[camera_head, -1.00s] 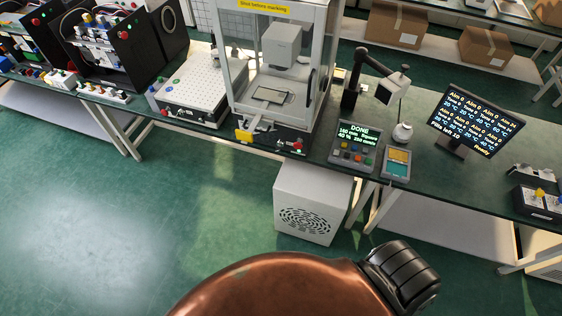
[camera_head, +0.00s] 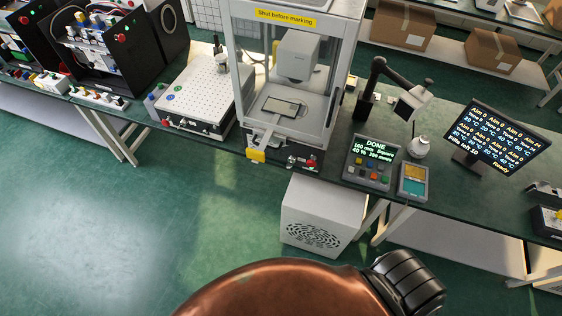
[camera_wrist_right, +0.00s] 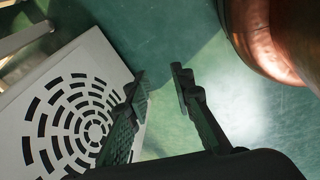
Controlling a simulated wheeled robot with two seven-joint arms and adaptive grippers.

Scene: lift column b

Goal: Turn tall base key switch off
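The marking machine with a clear enclosure (camera_head: 331,70) stands on the bench in the head view, with "Shut before marking" on its top label. Its dark base front carries a small silver knob or key switch (camera_head: 291,160) beside a red button (camera_head: 311,163). The switch is too small to tell its position. My right gripper (camera_wrist_right: 160,82) is open and empty in the right wrist view. Its fingers are apart above the green floor, beside a white vented box (camera_wrist_right: 60,100). It is not seen in the head view. My left gripper is not in view.
The white vented box (camera_head: 322,218) stands on the floor below the bench. A control panel reading DONE (camera_head: 372,163), a handheld meter (camera_head: 412,182) and a monitor (camera_head: 497,137) are to the right. A perforated plate unit (camera_head: 195,95) is to the left. The floor at left is clear.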

